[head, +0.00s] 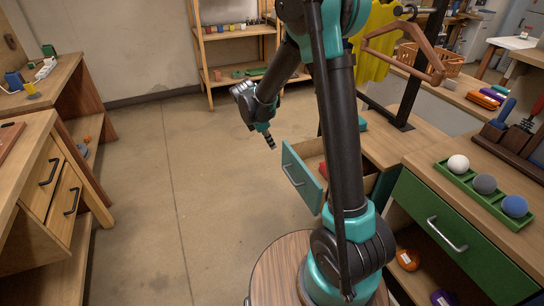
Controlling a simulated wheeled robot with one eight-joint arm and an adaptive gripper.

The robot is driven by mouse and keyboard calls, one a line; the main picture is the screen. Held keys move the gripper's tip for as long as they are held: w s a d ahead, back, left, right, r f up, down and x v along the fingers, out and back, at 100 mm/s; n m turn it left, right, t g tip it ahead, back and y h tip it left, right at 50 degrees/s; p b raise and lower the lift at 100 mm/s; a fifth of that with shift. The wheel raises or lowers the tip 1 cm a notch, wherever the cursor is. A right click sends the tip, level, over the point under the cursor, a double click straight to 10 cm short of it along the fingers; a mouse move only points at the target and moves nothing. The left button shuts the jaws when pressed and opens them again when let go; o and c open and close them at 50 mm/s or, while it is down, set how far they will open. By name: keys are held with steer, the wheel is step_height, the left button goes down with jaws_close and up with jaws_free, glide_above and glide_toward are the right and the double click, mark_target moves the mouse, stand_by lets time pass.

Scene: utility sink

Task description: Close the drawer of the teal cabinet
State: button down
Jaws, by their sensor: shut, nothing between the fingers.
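The teal cabinet's drawer (301,178) stands pulled out, its teal front with a grey bar handle facing left over the open floor. The cabinet's wooden top (395,146) shows behind my arm. A red thing lies inside the drawer, mostly hidden by my arm. My gripper (270,141) is in the air above and to the left of the drawer front, pointing down. Its dark fingers are together and hold nothing. It looks apart from the drawer. My arm covers part of the drawer and cabinet.
A green-fronted cabinet (452,238) stands at the right, with a green tray of balls (484,192) on top. Wooden benches with drawers (60,187) line the left. A wooden shelf (233,80) stands at the back. The floor (190,170) between them is clear.

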glide_above(292, 164)
steer(key=s+a, duration=0.1)
steer(key=a, duration=0.2)
step_height(292, 164, down, 9)
steer(key=shift+a+f, duration=0.15)
steer(key=shift+w+d, duration=0.15)
steer(key=shift+d, duration=0.35)
steer(key=w+d, duration=0.4)
steer(key=d, duration=0.9)
steer(key=w+d, duration=0.4)
steer(key=d, duration=0.9)
steer(key=shift+w+d, duration=0.3)
steer(key=shift+w, duration=0.05)
steer(key=shift+d, duration=0.1)
